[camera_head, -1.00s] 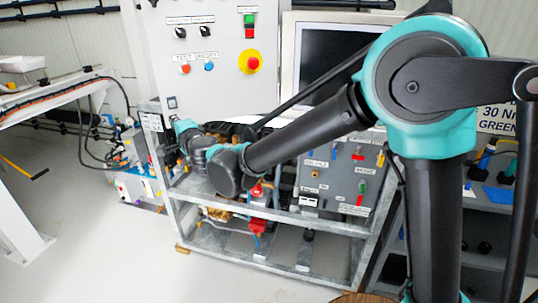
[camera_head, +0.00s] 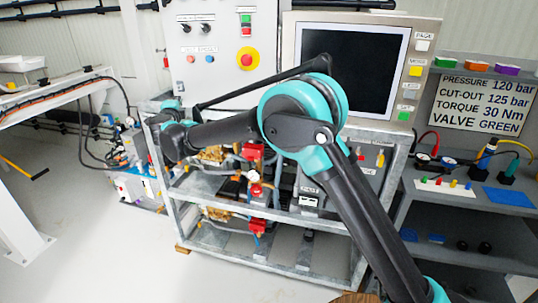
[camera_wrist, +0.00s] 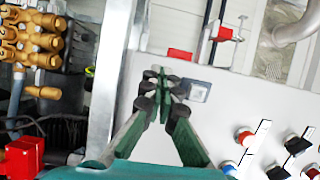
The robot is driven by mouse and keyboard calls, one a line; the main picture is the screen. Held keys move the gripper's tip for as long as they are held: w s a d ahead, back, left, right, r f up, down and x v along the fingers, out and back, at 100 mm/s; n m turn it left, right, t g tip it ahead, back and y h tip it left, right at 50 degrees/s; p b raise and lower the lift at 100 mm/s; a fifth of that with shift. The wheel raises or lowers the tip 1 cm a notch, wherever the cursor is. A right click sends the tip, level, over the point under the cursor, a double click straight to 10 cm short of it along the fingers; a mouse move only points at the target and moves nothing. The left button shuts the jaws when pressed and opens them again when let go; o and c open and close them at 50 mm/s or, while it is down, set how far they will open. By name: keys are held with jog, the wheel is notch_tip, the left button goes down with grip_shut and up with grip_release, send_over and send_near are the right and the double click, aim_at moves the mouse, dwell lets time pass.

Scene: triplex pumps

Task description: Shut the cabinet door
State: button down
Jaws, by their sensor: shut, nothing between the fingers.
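The white cabinet front (camera_head: 222,48), with switches, coloured buttons and a red-and-yellow emergency stop, stands at the upper left of centre in the head view. The same pale panel (camera_wrist: 215,125) fills much of the wrist view, with a square latch (camera_wrist: 198,91) on it. I cannot tell how far the door stands from its frame. My gripper (camera_wrist: 165,84) has its green fingers together and empty, just left of the latch in the picture. Whether the tips touch the panel is unclear. In the head view my gripper is not clearly distinguishable at the far end of my arm, by the cabinet's lower left.
A grey metal frame (camera_head: 215,192) below the cabinet holds brass pumps (camera_wrist: 33,38) and red parts. A monitor (camera_head: 350,68) stands to the right. A shelf with a sign (camera_head: 484,103) is farther right. A white bench (camera_head: 50,95) is at left, with clear floor before it.

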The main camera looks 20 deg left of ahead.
jog(key=shift+m+t+h, duration=0.3)
jog(key=shift+m+h, duration=0.1)
jog(key=shift+h, duration=0.2)
jog(key=x, duration=0.4)
jog(key=d+x, duration=0.1)
jog(key=x, duration=0.1)
jog(key=shift+w, duration=0.3)
jog(key=shift+w+r, duration=0.1)
jog(key=shift+w, duration=0.25)
